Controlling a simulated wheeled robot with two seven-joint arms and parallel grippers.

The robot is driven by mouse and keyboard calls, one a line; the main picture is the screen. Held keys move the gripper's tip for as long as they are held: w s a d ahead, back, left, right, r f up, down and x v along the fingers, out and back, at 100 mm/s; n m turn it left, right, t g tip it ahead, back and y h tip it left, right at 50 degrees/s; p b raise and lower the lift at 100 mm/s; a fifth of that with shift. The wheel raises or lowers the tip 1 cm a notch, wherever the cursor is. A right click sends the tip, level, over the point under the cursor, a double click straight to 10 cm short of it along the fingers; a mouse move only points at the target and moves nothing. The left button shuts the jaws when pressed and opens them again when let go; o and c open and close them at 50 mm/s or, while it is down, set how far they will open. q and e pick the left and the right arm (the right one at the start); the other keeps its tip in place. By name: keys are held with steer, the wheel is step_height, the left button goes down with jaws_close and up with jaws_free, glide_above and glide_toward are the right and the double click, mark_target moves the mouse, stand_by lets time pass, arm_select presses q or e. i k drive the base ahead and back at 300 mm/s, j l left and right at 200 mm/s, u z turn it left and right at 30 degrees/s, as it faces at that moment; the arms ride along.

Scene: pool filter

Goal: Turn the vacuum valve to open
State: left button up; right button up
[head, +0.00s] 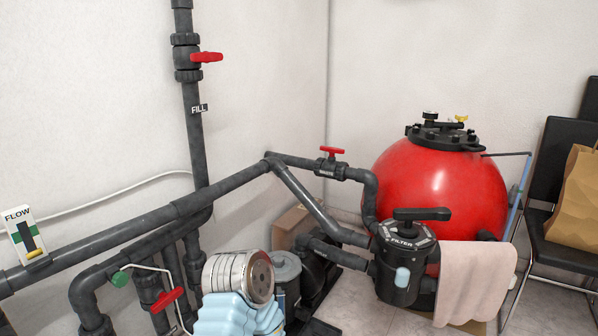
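No vacuum label is readable, so I cannot tell which valve is the vacuum valve. Three valves have red handles. One red handle (167,300) is low at the left, among the vertical pipes, partly crowded by other pipes. One red handle (332,152) sits on top of the pipe left of the red tank; its small label is too small to read. One red handle (207,57) points right on the tall wall pipe, above a label reading FILL (199,108). Neither of my grippers is in view.
The red tank (440,180) stands at right, with a black filter valve (405,250) and a pink towel (474,280) before it. A silver ribbed cylinder (237,277) and light blue ribbed object (235,316) are front centre. A flow gauge (24,238) is left; a chair (565,180) far right.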

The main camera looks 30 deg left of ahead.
mark_target(166, 299)
steer(key=u, duration=1.85)
